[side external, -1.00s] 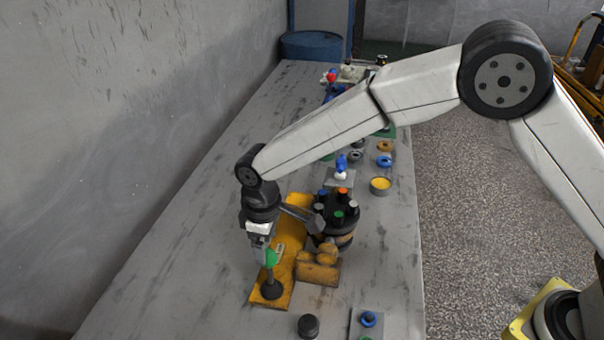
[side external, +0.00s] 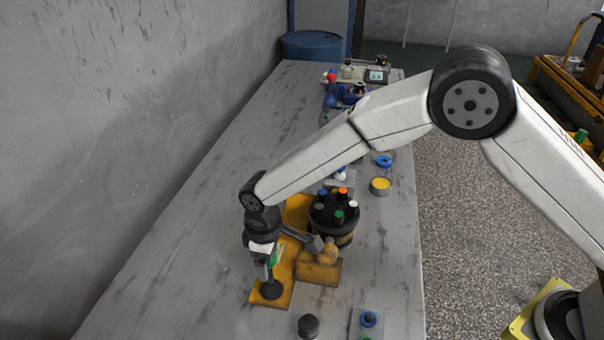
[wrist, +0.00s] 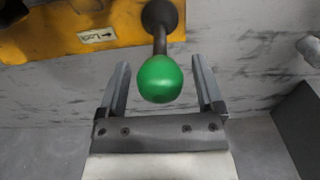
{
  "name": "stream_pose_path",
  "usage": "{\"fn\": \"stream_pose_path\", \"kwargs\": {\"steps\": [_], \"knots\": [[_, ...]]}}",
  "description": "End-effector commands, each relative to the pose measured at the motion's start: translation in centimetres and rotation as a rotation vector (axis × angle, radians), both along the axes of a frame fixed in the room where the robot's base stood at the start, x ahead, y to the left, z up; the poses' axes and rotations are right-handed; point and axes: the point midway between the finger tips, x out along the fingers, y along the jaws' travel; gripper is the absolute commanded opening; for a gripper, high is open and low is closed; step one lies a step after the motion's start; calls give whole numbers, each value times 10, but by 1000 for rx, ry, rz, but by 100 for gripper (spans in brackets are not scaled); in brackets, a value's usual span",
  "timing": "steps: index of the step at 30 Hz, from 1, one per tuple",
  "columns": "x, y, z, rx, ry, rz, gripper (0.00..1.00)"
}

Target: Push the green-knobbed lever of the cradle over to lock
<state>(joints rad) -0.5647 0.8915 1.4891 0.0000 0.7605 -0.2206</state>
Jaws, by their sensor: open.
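The lever's green knob (wrist: 160,79) sits between the two open fingers of my gripper (wrist: 162,92) in the wrist view, with a gap on each side. Its dark rod (wrist: 160,40) runs to a round black pivot (wrist: 160,14) on the yellow cradle (wrist: 50,35). A label with an arrow and the word Lock (wrist: 98,35) is on the cradle. In the side view my gripper (side external: 270,270) is low at the near end of the cradle (side external: 298,210), and the green knob (side external: 275,257) shows partly behind it. The black pivot base (side external: 271,289) is just below.
A black cylinder block with coloured pegs (side external: 335,217) stands right of the cradle, behind a yellow block (side external: 319,268). A black knob (side external: 308,325) and a plate with a blue ring (side external: 368,320) lie at the near edge. The table's left side is clear.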

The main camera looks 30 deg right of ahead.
Motion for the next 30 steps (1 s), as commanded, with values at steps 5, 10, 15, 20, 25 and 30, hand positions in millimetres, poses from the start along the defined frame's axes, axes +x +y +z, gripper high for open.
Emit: {"fn": "stream_pose_path", "kwargs": {"steps": [5,10,15,20,25,30], "knots": [[0,0,0,0,0,0,66],[0,0,0,0,0,0,27],[-1,0,0,-1,1,0,27],[-3,3,0,0,1,1,27],[-7,7,-1,0,1,2,27],[-10,10,-2,-1,2,1,27]]}}
